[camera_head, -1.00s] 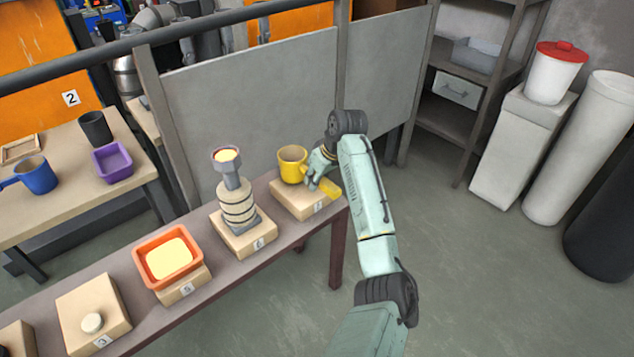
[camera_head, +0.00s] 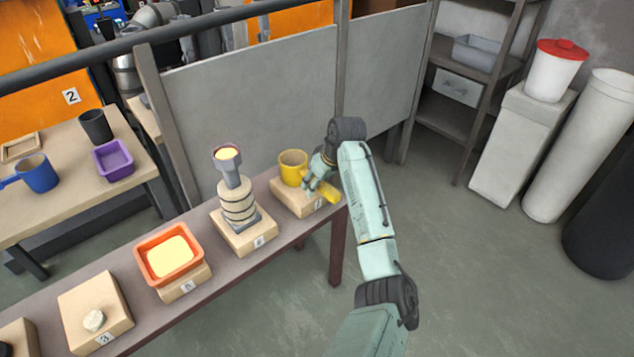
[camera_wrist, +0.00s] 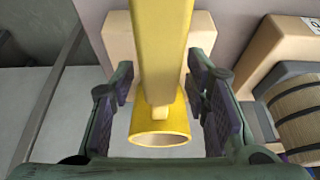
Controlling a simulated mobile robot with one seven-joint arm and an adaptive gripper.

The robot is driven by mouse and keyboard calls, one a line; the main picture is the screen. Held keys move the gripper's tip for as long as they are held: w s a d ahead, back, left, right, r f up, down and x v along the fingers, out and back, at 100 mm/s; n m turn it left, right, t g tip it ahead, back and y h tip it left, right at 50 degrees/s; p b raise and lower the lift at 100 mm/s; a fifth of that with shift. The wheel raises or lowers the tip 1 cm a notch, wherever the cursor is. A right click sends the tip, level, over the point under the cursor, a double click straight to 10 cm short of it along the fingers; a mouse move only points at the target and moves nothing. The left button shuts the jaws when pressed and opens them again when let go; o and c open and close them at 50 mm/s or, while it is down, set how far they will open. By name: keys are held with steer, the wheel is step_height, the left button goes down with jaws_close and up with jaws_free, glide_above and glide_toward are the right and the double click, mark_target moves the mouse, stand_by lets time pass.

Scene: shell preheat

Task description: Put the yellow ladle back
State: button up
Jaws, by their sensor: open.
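The yellow ladle (camera_head: 293,165) stands with its cup upright on a numbered wooden block (camera_head: 290,201) at the right end of the narrow bench. Its long handle (camera_head: 327,192) points to the right and toward the near side. My gripper (camera_head: 316,178) is at the ladle, partly hiding the handle. In the wrist view my gripper (camera_wrist: 163,100) is open, with one dark pad on each side of the yellow handle (camera_wrist: 160,50). Gaps show between the handle and both pads. The ladle's cup rim (camera_wrist: 160,139) shows below, between the jaws.
Further left are an orange tray (camera_head: 200,262) and a block with a pale lump (camera_head: 94,320). Grey panels (camera_head: 250,95) rise behind the bench.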

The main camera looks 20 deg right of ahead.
steer(key=shift+r, duration=0.1)
steer(key=b+v, duration=0.2)
steer(key=v, duration=1)
